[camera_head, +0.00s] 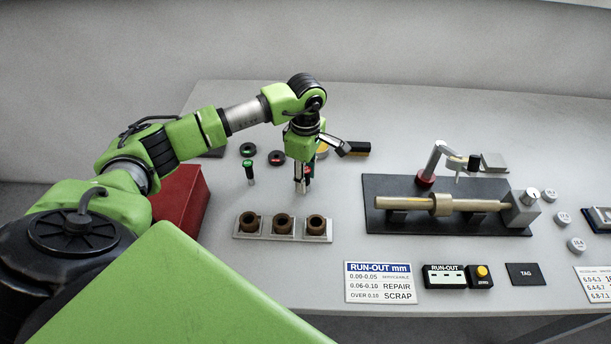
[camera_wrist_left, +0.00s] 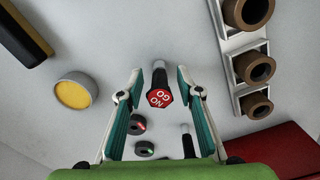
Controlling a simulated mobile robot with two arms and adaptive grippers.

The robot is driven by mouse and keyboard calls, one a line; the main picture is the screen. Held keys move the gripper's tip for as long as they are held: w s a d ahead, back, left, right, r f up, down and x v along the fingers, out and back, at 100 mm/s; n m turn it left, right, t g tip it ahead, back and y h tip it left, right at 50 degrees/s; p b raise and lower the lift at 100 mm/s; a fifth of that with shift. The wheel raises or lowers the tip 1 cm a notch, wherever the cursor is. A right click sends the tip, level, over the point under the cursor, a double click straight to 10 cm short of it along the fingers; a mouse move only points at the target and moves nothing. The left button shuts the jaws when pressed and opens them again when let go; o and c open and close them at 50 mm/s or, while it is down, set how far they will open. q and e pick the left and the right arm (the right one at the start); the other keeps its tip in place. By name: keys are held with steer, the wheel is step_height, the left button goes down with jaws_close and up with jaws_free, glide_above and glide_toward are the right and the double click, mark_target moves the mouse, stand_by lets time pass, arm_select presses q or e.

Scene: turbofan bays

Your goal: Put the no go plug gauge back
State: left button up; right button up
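The no go plug gauge (camera_head: 308,171) has a dark body and a red cap. In the left wrist view its cap (camera_wrist_left: 160,98) reads "NO GO". It looks upright on the table. My left gripper (camera_head: 302,185) points down over it. In the left wrist view the fingers (camera_wrist_left: 157,90) are spread on either side of the gauge, with gaps visible. A green-capped plug gauge (camera_head: 249,172) stands to the left. Behind are two dark ring-shaped pieces, one with a red mark (camera_head: 277,157) and one with a green mark (camera_head: 248,150). My right gripper is not in view.
A tray (camera_head: 242,236) with three brown bushings (camera_head: 283,223) lies in front. A red box (camera_head: 190,205) is at left. A yellow-topped disc (camera_wrist_left: 75,91) and a black-and-yellow object (camera_head: 356,148) are near the gripper. A shaft fixture (camera_head: 374,190) stands at right.

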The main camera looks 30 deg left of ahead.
arm_select(q)
steer(key=shift+r, duration=0.1)
steer(key=shift+r, duration=0.25)
step_height(320, 180, up, 11)
steer(key=shift+w+f+b, duration=0.1)
steer(key=shift+f+b, duration=0.1)
steer(key=shift+b, duration=0.9)
steer(key=shift+r, duration=0.55)
